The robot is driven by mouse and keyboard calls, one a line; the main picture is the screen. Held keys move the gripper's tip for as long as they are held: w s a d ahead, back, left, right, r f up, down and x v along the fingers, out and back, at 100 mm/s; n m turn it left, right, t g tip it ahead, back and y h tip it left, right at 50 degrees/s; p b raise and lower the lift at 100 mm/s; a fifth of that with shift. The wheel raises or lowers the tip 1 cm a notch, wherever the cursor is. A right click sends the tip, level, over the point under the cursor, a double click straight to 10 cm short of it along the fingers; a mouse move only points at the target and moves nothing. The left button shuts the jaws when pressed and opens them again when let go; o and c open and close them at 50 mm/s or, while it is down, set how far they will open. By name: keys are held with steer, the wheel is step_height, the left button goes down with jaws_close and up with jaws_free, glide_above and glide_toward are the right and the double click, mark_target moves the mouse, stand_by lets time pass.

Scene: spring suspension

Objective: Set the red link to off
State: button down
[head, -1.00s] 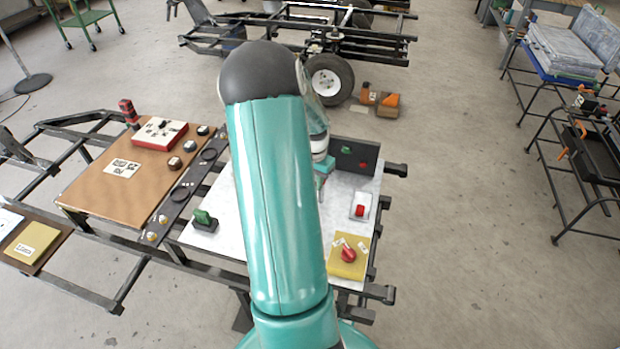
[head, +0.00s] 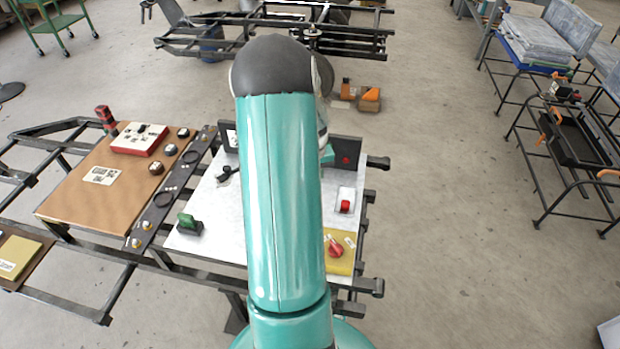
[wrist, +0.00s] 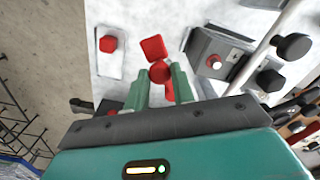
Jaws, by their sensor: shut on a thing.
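In the wrist view my gripper (wrist: 158,88) has its two green fingers closed around the round middle of the red link (wrist: 153,47). A square red end of the link stands out beyond the fingers, over the white board (wrist: 142,16). Another red part shows between the fingers, partly hidden. In the head view my arm hides the link and most of my gripper. I cannot read any off mark near the link.
A red button on a white plate (head: 345,201), a red knob on a yellow base (head: 336,247) and a green switch (head: 188,223) sit on the board. A dark upright panel (head: 350,149) stands at its back. A brown board (head: 90,190) lies to the left.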

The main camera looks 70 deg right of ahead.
steer(key=shift+s+d+r+n, duration=0.1)
steer(key=shift+d+n, duration=0.05)
steer(key=shift+n, duration=0.15)
steer(key=c, duration=1.2)
jaws_free()
steer(key=shift+o, duration=0.2)
step_height(320, 180, up, 14)
